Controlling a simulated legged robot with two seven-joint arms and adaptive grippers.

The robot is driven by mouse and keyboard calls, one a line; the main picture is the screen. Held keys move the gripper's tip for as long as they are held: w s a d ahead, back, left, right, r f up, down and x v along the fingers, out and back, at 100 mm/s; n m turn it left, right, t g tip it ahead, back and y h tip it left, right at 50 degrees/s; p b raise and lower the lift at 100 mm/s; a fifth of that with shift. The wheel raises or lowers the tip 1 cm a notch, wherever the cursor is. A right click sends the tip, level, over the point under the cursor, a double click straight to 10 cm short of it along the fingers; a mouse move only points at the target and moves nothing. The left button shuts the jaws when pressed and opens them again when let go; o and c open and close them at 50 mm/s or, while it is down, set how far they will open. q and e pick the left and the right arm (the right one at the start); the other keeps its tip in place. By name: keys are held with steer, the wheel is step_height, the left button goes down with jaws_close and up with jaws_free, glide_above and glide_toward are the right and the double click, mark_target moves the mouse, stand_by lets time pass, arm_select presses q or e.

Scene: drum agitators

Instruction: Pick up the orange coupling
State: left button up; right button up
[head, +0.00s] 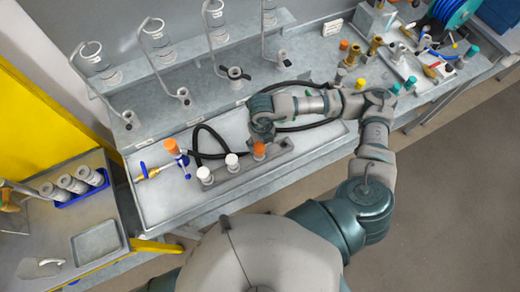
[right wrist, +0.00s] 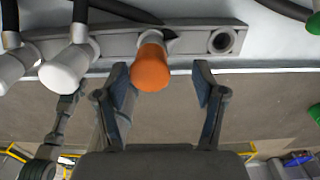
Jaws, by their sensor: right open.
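The orange coupling (head: 259,150) sits in a grey rail on the light bench tray, at the right of two white couplings. In the right wrist view the orange coupling (right wrist: 151,66) shows its broad end between the spread fingers of my right gripper (right wrist: 161,75), closer to the left finger. A gap shows on both sides, and nothing is held. In the head view my right gripper (head: 262,133) hangs just behind the orange coupling, its fingers mostly hidden by the wrist. My left gripper is out of view.
White couplings (right wrist: 68,68) stand close left of the orange one; an empty socket (right wrist: 220,41) is at its right. A black hose (head: 205,135) loops behind the rail.

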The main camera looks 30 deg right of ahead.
steer(key=f, duration=0.2)
steer(key=a+f+p, duration=0.1)
steer(key=shift+s+a+f, duration=0.1)
steer(key=shift+s+f, duration=0.15)
steer(key=shift+f, duration=0.6)
jaws_close()
steer(key=shift+r, duration=0.1)
